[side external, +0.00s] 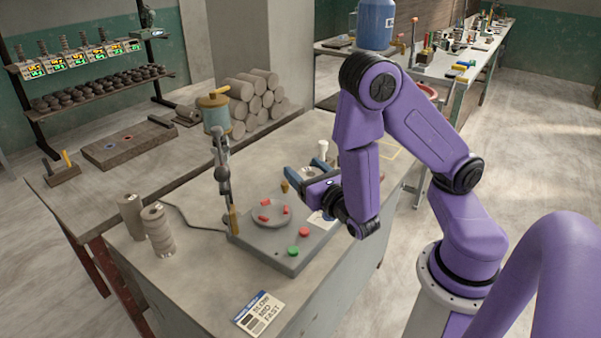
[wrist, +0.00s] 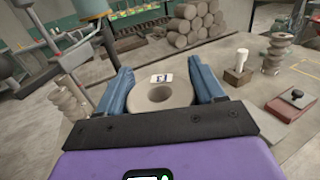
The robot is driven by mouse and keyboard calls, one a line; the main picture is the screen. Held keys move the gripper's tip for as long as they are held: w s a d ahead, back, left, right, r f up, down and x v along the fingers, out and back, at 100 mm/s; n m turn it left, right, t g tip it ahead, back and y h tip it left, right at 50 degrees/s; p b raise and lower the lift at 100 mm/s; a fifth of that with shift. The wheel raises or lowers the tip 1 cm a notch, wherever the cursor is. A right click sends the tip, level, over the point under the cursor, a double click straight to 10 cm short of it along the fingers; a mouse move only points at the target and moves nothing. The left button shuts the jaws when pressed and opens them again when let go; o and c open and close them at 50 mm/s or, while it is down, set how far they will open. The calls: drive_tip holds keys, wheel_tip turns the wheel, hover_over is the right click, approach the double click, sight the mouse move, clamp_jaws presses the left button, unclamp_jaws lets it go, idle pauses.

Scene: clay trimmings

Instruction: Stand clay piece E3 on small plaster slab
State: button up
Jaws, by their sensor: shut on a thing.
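My gripper (side external: 308,170) is over the right part of the work table, beyond the turntable unit. In the wrist view its blue fingers (wrist: 163,88) are shut on a grey ring-shaped clay piece (wrist: 150,99) with a dark central hole. A small white tag (wrist: 162,78) with dark print shows at the piece's far side; I cannot read it surely as E3. In the side view I cannot make out the held piece. I cannot identify the small plaster slab surely in either view.
A round turntable (side external: 270,222) with red pads sits on a grey base with red and green buttons. Clay stacks (side external: 158,230) stand at the table's left. A white cylinder on a block (wrist: 238,74) and a brown box with a black knob (wrist: 290,108) are right of my gripper.

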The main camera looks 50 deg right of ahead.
drive_tip(key=w+a+r+n+y, duration=0.1)
drive_tip(key=w+a+r+y, duration=0.15)
drive_tip(key=w+r, duration=0.4)
drive_tip(key=s+f, duration=0.1)
drive_tip(key=f, duration=0.1)
drive_tip(key=s+d+f+h, duration=0.1)
drive_tip(key=s, duration=0.1)
drive_tip(key=s+d+f+h, duration=0.1)
drive_tip(key=s+f, duration=0.1)
drive_tip(key=shift+s+f+m, duration=0.25)
drive_tip(key=shift+f+m, duration=0.1)
drive_tip(key=shift+m, duration=0.05)
drive_tip(key=shift+s+d+f+h, duration=0.25)
drive_tip(key=shift+s+f, duration=0.05)
drive_tip(key=shift+s, duration=0.35)
